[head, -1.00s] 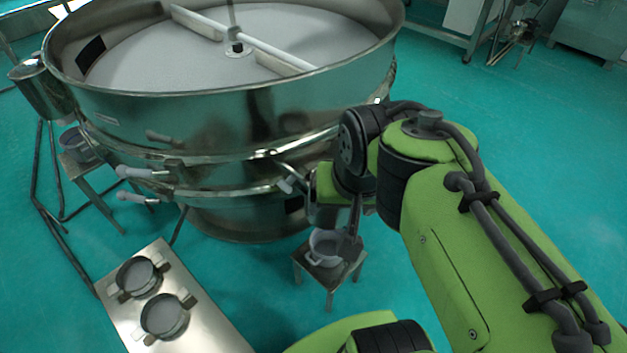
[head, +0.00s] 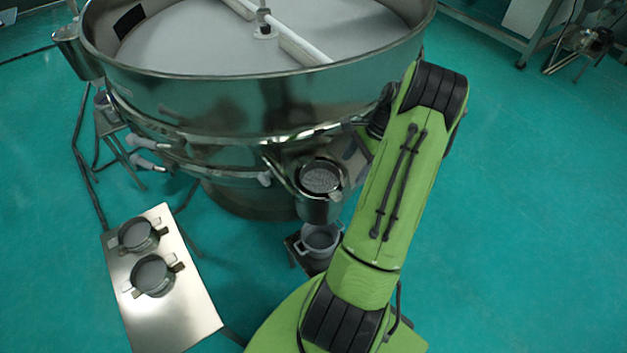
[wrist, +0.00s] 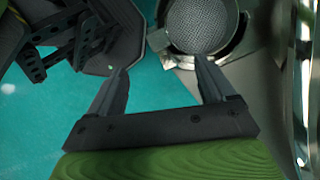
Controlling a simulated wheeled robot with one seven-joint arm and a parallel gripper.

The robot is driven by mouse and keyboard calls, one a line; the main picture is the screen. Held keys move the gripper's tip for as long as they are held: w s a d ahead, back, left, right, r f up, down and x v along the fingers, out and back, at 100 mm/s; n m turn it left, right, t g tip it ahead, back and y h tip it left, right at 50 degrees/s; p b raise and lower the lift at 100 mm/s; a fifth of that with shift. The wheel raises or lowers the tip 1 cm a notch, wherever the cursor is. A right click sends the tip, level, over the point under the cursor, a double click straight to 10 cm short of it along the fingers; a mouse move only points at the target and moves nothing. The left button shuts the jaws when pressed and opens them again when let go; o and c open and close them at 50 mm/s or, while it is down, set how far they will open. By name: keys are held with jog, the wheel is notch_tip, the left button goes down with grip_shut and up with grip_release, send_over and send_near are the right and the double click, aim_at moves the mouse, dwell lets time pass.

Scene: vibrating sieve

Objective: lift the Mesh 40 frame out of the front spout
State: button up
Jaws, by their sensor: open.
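The Mesh 40 frame (head: 320,180) is a round mesh disc seated in the mouth of the metal front spout (head: 318,212), low on the sieve's side. I read no label on it. In the wrist view the mesh (wrist: 202,24) lies at the top, inside the bright spout rim (wrist: 232,48). My gripper (wrist: 161,64) is open and empty. Its right fingertip overlaps the near edge of the spout in the picture, and its left fingertip is well left of it. I cannot tell whether anything touches. In the head view my arm hides the fingers.
The large sieve drum (head: 250,105) rises behind the spout. A grey pot (head: 318,240) stands on a small stool below it. A steel table (head: 175,325) at the lower left holds two round frames with side tabs (head: 138,235) (head: 152,276).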

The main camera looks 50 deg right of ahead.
aim_at(336, 194)
jog(key=b+x, duration=0.2)
jog(key=x, duration=1.1)
jog(key=shift+b, duration=0.35)
jog(key=shift+r, duration=0.1)
jog(key=c, duration=1.3)
